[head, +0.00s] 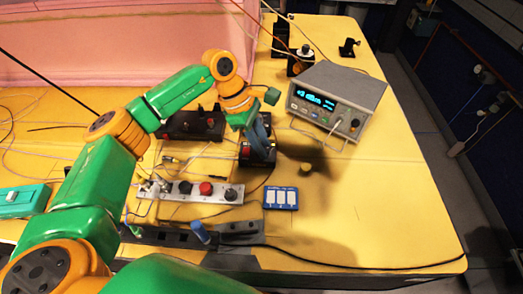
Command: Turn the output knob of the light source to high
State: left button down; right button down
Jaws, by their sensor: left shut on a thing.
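A small dark box with red spots (246,153) sits on the yellow table near the middle; it looks like the light source, but I cannot be sure. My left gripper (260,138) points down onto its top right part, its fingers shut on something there. That fits a knob, but the fingers hide it and I cannot read its setting. A grey bench instrument (338,95) with a lit display and several small knobs stands to the right, apart from the gripper. My right gripper is not in view.
A dark device (194,125) lies just left of the gripper. In front are a grey control strip (190,191) with a red button, and a blue panel (281,198). Thin cables cross the table. The right front of the table is mostly clear.

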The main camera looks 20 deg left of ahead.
pick_arm(q)
jog(key=shift+w+r+m+g+b, duration=0.15)
jog(key=shift+m+g+b, duration=0.15)
jog(key=shift+m+b, duration=0.35)
jog(key=shift+m, duration=0.35)
jog(key=c, duration=0.7)
grip_release()
jog(key=b+v, duration=0.1)
jog(key=v, duration=0.6)
